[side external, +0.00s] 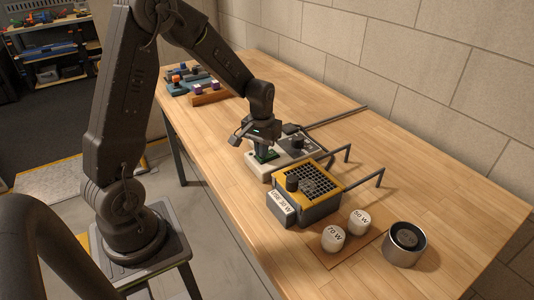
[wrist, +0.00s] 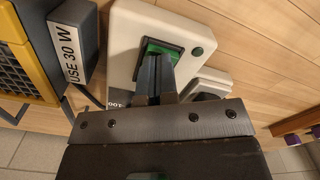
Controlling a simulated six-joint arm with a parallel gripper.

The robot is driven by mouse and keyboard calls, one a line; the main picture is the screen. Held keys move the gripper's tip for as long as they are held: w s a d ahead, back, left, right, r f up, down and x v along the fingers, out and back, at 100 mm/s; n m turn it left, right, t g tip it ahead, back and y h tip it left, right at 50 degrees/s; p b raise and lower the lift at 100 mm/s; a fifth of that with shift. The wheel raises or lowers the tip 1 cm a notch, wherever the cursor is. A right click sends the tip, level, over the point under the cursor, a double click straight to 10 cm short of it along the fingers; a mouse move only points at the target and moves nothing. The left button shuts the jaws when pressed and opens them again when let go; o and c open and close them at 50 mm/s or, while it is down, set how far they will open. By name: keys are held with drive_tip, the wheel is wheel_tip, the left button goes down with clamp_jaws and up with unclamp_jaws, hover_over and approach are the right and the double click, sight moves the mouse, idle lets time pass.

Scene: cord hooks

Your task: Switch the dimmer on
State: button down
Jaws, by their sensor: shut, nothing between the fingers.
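The dimmer seems to be the pale box (side external: 284,158) with a green rocker switch (side external: 265,156) and a dark knob (side external: 297,142). My gripper (side external: 262,149) is shut and empty, pointing down over the switch end of this box. In the wrist view the fingertips (wrist: 153,62) overlap the green switch (wrist: 162,50), set in a dark frame on the pale box (wrist: 130,28). The fingers hide part of the switch. I cannot tell whether they touch it or which way it is tipped.
A yellow-and-grey box (side external: 308,188) with a grid top and a "USE 30 W" label stands just in front. Dark hooks (side external: 368,179) stick out beside the box.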

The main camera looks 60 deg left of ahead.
drive_tip(key=shift+f, duration=0.15)
drive_tip(key=shift+r, duration=3.5)
